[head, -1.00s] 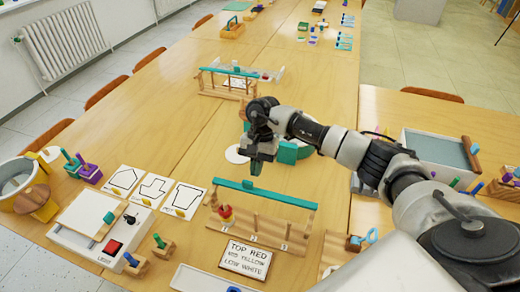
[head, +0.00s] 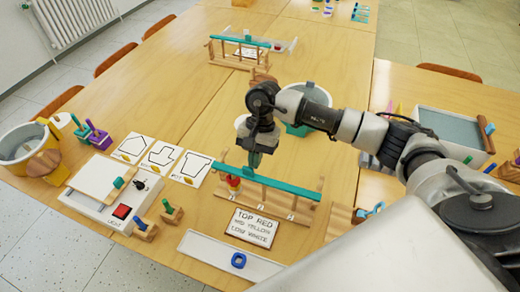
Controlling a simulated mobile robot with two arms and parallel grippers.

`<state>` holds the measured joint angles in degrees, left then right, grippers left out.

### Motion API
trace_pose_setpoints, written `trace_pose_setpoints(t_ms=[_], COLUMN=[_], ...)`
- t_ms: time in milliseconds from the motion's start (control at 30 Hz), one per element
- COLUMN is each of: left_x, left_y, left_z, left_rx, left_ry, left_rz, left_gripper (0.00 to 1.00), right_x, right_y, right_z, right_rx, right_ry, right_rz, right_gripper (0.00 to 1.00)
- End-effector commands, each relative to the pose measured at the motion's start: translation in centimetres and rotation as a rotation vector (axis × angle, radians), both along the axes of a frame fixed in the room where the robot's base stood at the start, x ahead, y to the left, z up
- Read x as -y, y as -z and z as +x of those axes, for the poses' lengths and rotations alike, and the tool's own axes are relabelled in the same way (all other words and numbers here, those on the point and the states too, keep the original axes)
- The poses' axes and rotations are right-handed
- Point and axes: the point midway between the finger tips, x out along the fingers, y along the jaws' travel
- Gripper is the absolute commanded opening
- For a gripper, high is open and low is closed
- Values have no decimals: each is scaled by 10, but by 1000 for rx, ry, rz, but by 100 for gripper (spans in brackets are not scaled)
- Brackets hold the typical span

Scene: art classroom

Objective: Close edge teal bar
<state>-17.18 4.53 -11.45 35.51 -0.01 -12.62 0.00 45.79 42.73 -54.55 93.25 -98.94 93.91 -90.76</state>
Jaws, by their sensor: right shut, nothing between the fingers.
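A long teal bar (head: 285,187) lies along the top of a low wooden rack (head: 302,215) in the middle of the table. My right gripper (head: 254,163) hangs from above with its fingers shut and empty, pointing down at the bar's left half. Its tips overlap the bar's far edge in the picture; I cannot tell whether they touch it. A second teal bar (head: 240,41) tops a similar wooden rack farther back. My left gripper is not in view.
Shape cards (head: 162,155) and a light box (head: 113,195) are left. Bare table lies back left.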

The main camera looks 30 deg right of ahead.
Motion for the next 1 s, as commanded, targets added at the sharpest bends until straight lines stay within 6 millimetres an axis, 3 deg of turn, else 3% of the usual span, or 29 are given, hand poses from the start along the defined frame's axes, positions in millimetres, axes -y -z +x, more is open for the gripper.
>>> trace_pose_setpoints(t_ms=[467,1000], left_x=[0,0], left_y=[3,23], left_z=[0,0], left_rx=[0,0], left_ry=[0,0], left_rz=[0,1], left_gripper=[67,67], right_x=[2,27], right_y=[-6,-93], right_z=[1,25], right_rx=[-2,1], right_ry=[1,1], right_rz=[0,0], right_gripper=[0,0])
